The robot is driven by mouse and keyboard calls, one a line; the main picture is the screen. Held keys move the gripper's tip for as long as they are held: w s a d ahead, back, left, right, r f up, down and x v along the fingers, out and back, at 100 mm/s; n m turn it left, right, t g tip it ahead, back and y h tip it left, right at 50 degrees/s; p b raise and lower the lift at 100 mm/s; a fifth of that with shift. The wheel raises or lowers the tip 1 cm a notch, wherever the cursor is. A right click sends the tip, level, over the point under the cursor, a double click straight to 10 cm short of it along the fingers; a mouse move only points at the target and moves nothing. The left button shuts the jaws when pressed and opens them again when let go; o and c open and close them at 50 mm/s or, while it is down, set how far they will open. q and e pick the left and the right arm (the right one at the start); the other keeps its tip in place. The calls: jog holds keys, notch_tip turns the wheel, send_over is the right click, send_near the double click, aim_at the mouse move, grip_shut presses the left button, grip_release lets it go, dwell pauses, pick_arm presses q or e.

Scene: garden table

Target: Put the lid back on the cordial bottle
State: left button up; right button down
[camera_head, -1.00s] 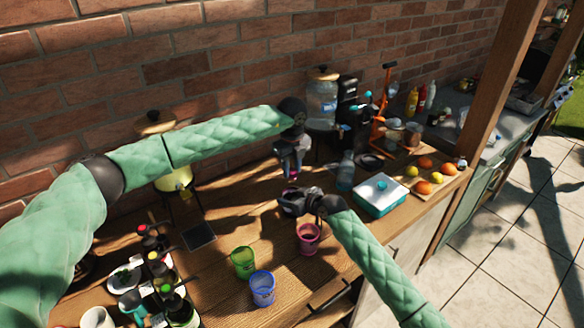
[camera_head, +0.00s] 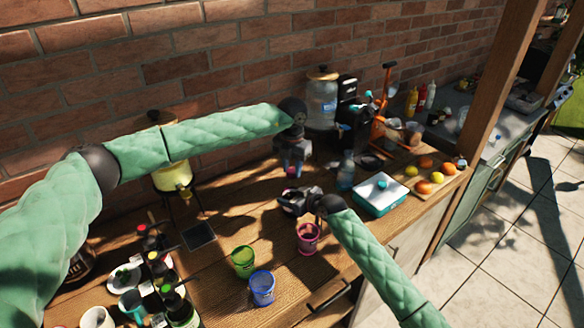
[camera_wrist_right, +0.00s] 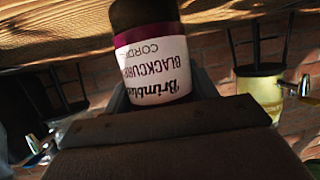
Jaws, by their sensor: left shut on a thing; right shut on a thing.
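The cordial bottle (camera_wrist_right: 155,60) is dark, with a maroon band and a white "Brimble Blackcurrant Cordial" label. The right wrist view shows it upside down; the bottle's top is hidden behind the gripper. My right gripper (camera_head: 290,204) is shut on the bottle over the table. My left gripper (camera_head: 292,160) is shut just above and behind it, pointing down. A small pink-purple thing (camera_head: 291,172) shows at its fingertips, apparently the lid; it is too small to be sure. It looks apart from the bottle.
A pink cup (camera_head: 308,240), green cup (camera_head: 243,263) and blue cup (camera_head: 262,288) stand in front. A yellow drink dispenser (camera_head: 173,175) stands behind left.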

pick_arm(q)
jog(key=m, duration=1.4)
jog(key=o, duration=1.1)
jog(key=shift+r, duration=2.2)
jog(key=shift+c, duration=0.4)
